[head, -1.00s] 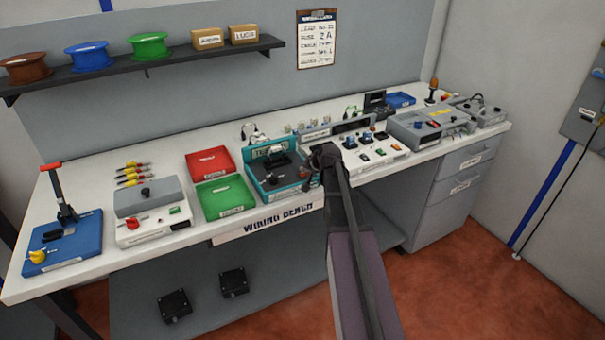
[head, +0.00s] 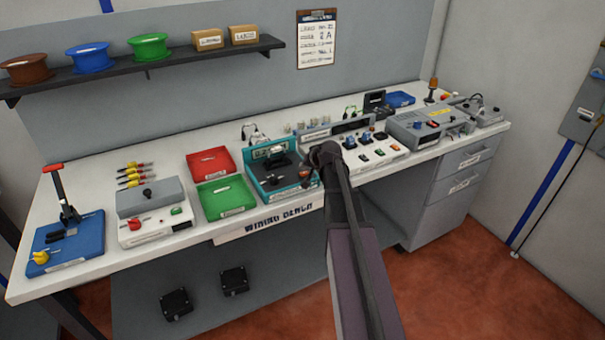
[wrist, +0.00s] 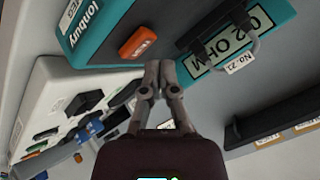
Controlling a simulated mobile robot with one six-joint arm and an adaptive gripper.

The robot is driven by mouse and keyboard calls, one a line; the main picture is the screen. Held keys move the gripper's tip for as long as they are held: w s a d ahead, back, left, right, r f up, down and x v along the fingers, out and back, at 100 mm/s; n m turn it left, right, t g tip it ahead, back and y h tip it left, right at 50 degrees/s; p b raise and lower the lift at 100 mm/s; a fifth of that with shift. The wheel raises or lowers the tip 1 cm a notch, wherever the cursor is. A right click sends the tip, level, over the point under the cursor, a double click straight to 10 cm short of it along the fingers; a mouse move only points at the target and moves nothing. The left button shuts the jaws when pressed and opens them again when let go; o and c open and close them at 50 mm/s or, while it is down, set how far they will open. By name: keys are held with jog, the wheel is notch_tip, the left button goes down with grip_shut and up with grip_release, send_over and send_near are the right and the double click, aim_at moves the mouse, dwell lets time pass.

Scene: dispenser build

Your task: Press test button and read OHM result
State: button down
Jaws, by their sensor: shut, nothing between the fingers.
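The teal tester (head: 262,188) stands mid-bench in the head view, left of my arm. In the wrist view its teal face (wrist: 110,30) carries an "Ionbury" label. Its orange button (wrist: 137,42) lies just beyond and left of my fingertips, with a small gap visible; how far it is pressed I cannot tell. The display (wrist: 228,38) appears tilted and reads "0.2 OHM", the decimal point being hard to make out. My gripper (wrist: 160,78) is shut and empty. In the head view my arm hides the fingers.
A white control box (head: 372,152) with several knobs stands right of the tester. Red (head: 210,160) and green (head: 225,195) trays sit to its left. A grey instrument (head: 425,128) is farther right. A clipboard (head: 317,40) hangs on the wall.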

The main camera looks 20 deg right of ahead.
aim_at(304, 174)
jog(key=shift+r+p, duration=2.35)
jog(key=shift+r, duration=0.1)
jog(key=shift+a, duration=0.15)
jog(key=s+a+f+n+g, duration=0.2)
jog(key=s+a+g, duration=0.1)
jog(key=s+a, duration=0.4)
jog(key=s+a+f+n+g, duration=0.1)
jog(key=s+a+n+g, duration=0.2)
jog(key=s+a, duration=0.5)
jog(key=s+a+f+n+g+h, duration=0.1)
jog(key=s+a+f+n+g, duration=0.1)
jog(key=s+a, duration=0.6)
jog(key=shift+s+f+g, duration=0.35)
jog(key=shift+s+g, duration=0.25)
jog(key=shift+s, duration=0.65)
jog(key=shift+a, duration=0.1)
